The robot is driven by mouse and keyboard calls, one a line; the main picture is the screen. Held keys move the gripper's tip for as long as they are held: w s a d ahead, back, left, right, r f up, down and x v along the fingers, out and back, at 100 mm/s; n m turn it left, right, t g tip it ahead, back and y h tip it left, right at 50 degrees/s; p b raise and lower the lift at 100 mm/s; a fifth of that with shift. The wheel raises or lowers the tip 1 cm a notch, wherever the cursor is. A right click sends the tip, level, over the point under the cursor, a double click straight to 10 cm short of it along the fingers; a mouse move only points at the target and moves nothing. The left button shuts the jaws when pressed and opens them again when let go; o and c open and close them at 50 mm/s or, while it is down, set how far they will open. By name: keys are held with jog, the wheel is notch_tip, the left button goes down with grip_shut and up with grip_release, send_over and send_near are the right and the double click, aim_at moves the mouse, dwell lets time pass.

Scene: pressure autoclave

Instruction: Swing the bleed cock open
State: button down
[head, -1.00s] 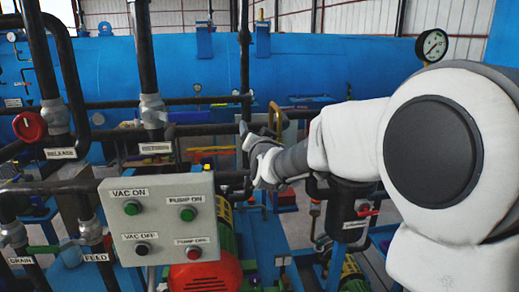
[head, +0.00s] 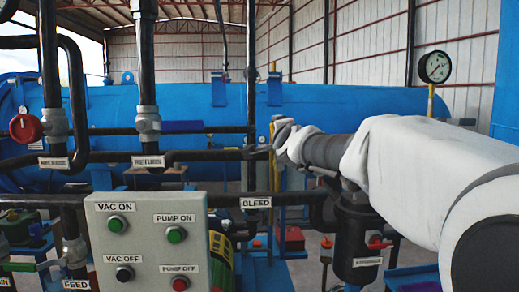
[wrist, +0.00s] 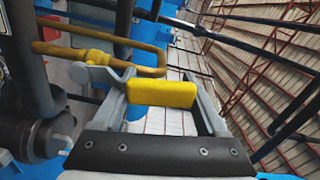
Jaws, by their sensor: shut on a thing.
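The bleed cock shows in the wrist view as a yellow handle (wrist: 162,93) on a grey lever, beside a bent brass pipe (wrist: 105,60). My gripper (wrist: 165,95) is shut on the yellow handle, with one grey finger on each side of it. In the head view my gripper (head: 270,146) is at the upright black pipe, above the BLEED label (head: 255,202). The handle is too small and too covered by my gripper to make out there.
A control box (head: 150,245) with several buttons stands in front at the left. A blue vessel (head: 190,105) fills the back.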

jog(key=shift+d+m+b, duration=0.75)
jog(key=shift+m+b, duration=0.15)
jog(key=shift+m, duration=0.2)
jog(key=shift+r, duration=0.1)
jog(key=shift+c, duration=1)
grip_release()
jog(key=shift+s, duration=0.2)
